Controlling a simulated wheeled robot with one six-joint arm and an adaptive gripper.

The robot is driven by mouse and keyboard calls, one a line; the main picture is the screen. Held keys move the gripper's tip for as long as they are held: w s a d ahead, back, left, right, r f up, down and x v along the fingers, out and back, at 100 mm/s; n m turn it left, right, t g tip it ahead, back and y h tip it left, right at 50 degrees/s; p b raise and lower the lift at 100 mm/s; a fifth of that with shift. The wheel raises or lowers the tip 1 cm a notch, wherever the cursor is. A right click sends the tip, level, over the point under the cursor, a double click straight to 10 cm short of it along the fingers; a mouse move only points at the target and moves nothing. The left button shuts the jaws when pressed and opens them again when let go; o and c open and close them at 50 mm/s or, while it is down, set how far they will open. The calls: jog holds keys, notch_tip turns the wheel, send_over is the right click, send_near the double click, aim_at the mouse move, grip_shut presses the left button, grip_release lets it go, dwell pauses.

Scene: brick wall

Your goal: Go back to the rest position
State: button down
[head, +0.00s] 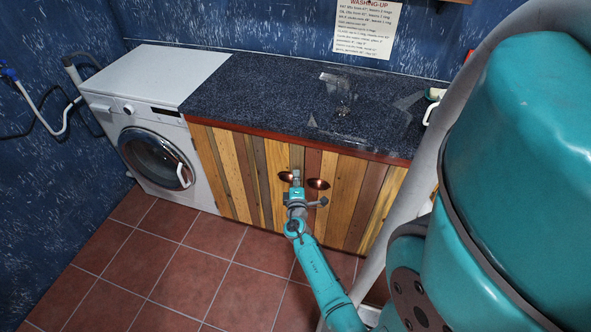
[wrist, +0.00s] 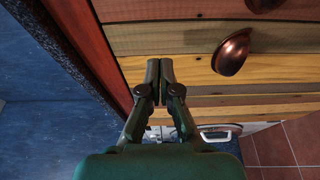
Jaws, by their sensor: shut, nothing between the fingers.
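My gripper (head: 296,181) is in front of the wooden cabinet (head: 343,200), near its two copper cup handles. In the wrist view my gripper (wrist: 159,68) has its two fingers together with nothing between them. One copper handle (wrist: 232,52) is to the right of the fingertips, apart from them. In the head view the right copper handle (head: 318,184) and the left copper handle (head: 286,177) sit either side of the gripper. The cabinet doors look closed. Whether the fingertips touch the wood cannot be told.
A dark speckled countertop (head: 255,85) with a red-brown front edge lies above the cabinet. A white washing machine (head: 150,135) stands at the left. A paper sign (head: 367,27) hangs on the blue wall. The tiled floor (head: 150,265) at the front left is clear.

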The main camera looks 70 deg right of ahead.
jog(key=s+a, duration=0.5)
jog(key=shift+w+a, duration=0.1)
jog(key=s+a+f+t+y, duration=0.1)
jog(key=s+a+t+y, duration=0.3)
jog(key=a, duration=1.1)
jog(key=w+a+f+t+y, duration=0.15)
jog(key=a+y, duration=0.35)
jog(key=a, duration=1)
jog(key=s+a+r+m+t+y, duration=0.1)
jog(key=s+a+r+y, duration=0.3)
jog(key=r, duration=0.6)
jog(key=s+a+r+m+t+y, duration=0.2)
jog(key=s+a+r+m+y, duration=0.1)
jog(key=s+a+r, duration=0.5)
jog(key=shift+s+a+r+y, duration=0.15)
jog(key=shift+a+r+y, duration=0.35)
jog(key=shift+a+r, duration=0.4)
